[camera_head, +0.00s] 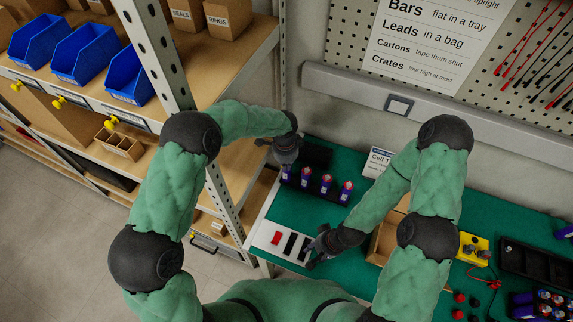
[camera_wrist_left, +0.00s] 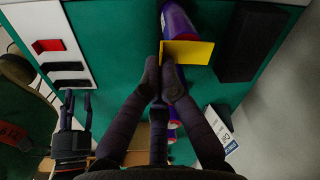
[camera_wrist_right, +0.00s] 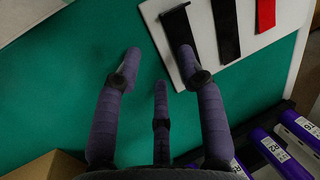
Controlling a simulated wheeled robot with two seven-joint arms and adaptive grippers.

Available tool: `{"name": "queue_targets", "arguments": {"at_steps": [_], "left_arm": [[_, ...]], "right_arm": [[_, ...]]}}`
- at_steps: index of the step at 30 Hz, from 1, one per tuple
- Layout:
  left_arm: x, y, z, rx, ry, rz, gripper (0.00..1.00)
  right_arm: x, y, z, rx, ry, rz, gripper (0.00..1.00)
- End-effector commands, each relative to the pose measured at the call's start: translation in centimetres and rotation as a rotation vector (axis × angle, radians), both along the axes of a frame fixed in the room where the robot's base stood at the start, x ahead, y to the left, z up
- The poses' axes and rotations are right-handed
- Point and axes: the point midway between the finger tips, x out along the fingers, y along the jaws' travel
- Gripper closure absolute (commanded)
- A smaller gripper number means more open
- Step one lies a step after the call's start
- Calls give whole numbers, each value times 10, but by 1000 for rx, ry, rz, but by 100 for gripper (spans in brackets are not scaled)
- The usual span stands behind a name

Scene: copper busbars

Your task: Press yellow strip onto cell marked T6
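The yellow strip (camera_wrist_left: 190,52) shows in the left wrist view between the tips of my left gripper (camera_wrist_left: 161,72), which is shut on it. The strip lies across the top of a purple cell (camera_wrist_left: 178,20); contact is unclear. In the head view my left gripper (camera_head: 286,155) is over the left end of a row of purple cells (camera_head: 326,184) in a dark rack; the strip is hidden there. My right gripper (camera_head: 318,250) is open and empty, with one fingertip close to a black strip (camera_wrist_right: 178,32) in the right wrist view (camera_wrist_right: 160,75).
A white board (camera_head: 262,240) holds one red strip (camera_head: 277,238) and black strips. A dark block (camera_head: 316,152) stands behind the rack, with a printed card (camera_head: 378,161) to its right. A cardboard box (camera_head: 383,243) is right of my right gripper. A shelf post stands left.

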Motion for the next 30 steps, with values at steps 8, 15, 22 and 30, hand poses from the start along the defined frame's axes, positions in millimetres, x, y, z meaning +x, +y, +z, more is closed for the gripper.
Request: {"name": "queue_targets", "arguments": {"at_steps": [8,15,22,30], "left_arm": [[0,0,0,0,1,0,67],[0,0,0,0,0,0,67],[1,0,10,-1,-3,0,67],[-2,2,59,-1,-4,-1,67]], "right_arm": [[0,0,0,0,0,0,60],[0,0,0,0,0,0,60],[0,0,0,0,0,0,60],[0,0,0,0,0,0,60]]}}
